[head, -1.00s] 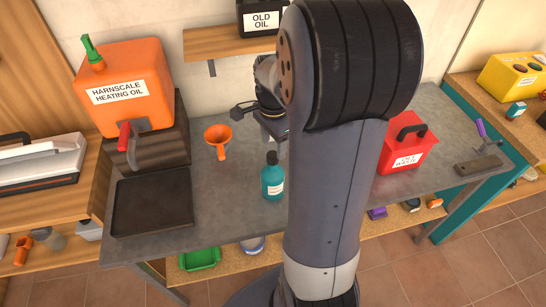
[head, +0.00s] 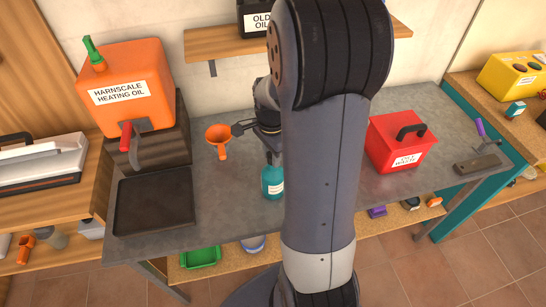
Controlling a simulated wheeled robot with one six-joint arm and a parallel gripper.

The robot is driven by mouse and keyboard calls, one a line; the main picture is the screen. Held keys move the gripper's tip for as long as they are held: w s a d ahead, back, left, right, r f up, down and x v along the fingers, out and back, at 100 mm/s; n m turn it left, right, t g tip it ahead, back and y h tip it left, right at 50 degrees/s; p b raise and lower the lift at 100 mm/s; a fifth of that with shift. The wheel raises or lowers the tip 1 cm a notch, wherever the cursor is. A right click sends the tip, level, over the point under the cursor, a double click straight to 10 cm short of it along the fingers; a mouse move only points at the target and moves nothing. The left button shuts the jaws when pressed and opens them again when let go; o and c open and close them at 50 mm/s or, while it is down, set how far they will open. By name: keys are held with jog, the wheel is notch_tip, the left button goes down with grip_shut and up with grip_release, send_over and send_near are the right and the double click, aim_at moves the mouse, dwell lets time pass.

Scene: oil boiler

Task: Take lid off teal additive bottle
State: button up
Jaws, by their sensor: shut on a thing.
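The teal additive bottle (head: 272,184) stands upright on the grey bench, just left of my arm, with a white label on its right side. My gripper (head: 270,156) points down at the top of the bottle, and its jaws are shut at the lid. The lid is mostly hidden by the jaws, and my arm covers the right edge of the bottle. I cannot tell whether the lid is still seated on the neck.
An orange funnel (head: 218,139) lies left of my gripper. A black tray (head: 153,203) and an orange oil container (head: 127,85) are further left. A red waste box (head: 398,146) stands right of my arm. The bench (head: 228,205) is bare between tray and bottle.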

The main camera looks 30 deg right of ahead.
jog(key=c, duration=0.3)
jog(key=shift+r, duration=0.1)
